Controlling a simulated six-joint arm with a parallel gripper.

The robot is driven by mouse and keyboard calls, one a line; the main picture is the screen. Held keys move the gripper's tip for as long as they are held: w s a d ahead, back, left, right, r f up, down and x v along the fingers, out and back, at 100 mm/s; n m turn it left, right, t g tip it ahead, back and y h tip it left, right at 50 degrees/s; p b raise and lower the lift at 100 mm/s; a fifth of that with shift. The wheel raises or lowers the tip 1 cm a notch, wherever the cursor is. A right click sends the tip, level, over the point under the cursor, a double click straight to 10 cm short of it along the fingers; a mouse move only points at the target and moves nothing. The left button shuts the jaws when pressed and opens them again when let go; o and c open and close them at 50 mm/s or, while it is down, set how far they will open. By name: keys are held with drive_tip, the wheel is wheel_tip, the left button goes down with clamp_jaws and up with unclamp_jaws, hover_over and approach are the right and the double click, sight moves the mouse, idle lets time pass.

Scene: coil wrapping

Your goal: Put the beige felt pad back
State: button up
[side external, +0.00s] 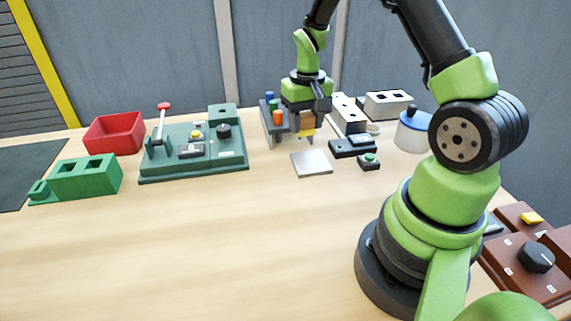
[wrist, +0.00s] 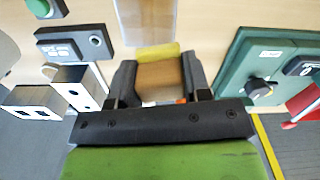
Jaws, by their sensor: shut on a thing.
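My gripper (side external: 307,119) points down over the back middle of the table. It is shut on a tan block with a yellow end, which looks like the beige felt pad (wrist: 160,78). In the wrist view the tan face sits between the two dark fingers (wrist: 158,64), with the yellow end just past their tips. In the side view the yellow part (side external: 307,132) hangs below the fingers, apart from the table as far as I can tell. A flat silver plate (side external: 311,163) lies on the table just in front of it; it also shows in the wrist view (wrist: 147,18).
A green fixture (side external: 193,160), a red bin (side external: 114,133) and a green block (side external: 87,178) lie farther left. Black button boxes (side external: 352,147) and grey-white blocks (side external: 387,104) stand right. The front table is clear.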

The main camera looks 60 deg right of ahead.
drive_tip(key=w+a+n, duration=0.2)
drive_tip(key=w+a, duration=0.3)
drive_tip(key=a, duration=0.1)
hover_over(272, 173)
drive_tip(key=shift+n, duration=0.3)
wheel_tip(272, 173, down, 5)
drive_tip(key=shift+f, duration=2.2)
drive_tip(key=shift+f, duration=0.15)
drive_tip(key=o, duration=1)
drive_tip(key=shift+c, duration=0.2)
